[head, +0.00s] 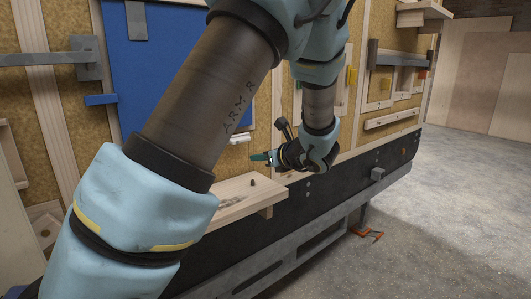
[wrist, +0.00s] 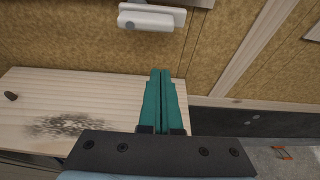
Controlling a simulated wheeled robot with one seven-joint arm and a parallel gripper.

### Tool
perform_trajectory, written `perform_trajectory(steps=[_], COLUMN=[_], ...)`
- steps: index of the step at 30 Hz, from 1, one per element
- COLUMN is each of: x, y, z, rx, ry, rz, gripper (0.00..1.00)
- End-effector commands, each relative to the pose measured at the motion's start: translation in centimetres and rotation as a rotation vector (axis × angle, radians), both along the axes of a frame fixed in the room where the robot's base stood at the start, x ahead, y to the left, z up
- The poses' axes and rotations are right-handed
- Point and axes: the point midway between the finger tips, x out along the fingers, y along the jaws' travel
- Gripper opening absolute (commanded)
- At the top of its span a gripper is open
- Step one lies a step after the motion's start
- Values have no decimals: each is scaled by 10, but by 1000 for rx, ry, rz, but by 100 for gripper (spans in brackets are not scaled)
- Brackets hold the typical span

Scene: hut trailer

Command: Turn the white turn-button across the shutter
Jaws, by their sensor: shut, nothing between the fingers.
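The white turn-button (wrist: 150,17) shows at the top of the wrist view, lying roughly level on the tan wall. In the head view the turn-button (head: 240,139) sits at the lower right edge of the blue shutter (head: 165,62). My arm hides much of the shutter. My gripper (wrist: 162,75) is shut and empty, its teal fingers together and pointing at the wall below the turn-button, apart from it. In the head view my gripper (head: 254,157) is just above the wooden shelf and a little below the turn-button.
A wooden shelf (head: 232,197) juts out below, with a small dark peg (wrist: 11,96) and a dark smudge on it. A blue tab (head: 100,99) and a grey latch (head: 87,58) are at left. Open concrete floor (head: 460,200) lies at right.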

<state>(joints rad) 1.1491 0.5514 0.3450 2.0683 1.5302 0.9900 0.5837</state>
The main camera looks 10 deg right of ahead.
Motion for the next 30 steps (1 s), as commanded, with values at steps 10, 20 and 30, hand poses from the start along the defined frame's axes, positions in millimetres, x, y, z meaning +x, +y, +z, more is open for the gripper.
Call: perform_trajectory(steps=[10, 20, 30], x=[37, 37, 37], y=[17, 17, 17], z=[12, 26, 25], rx=[-2, 0, -4], ry=[-1, 1, -2], rz=[-1, 0, 0], gripper=[0, 0, 0])
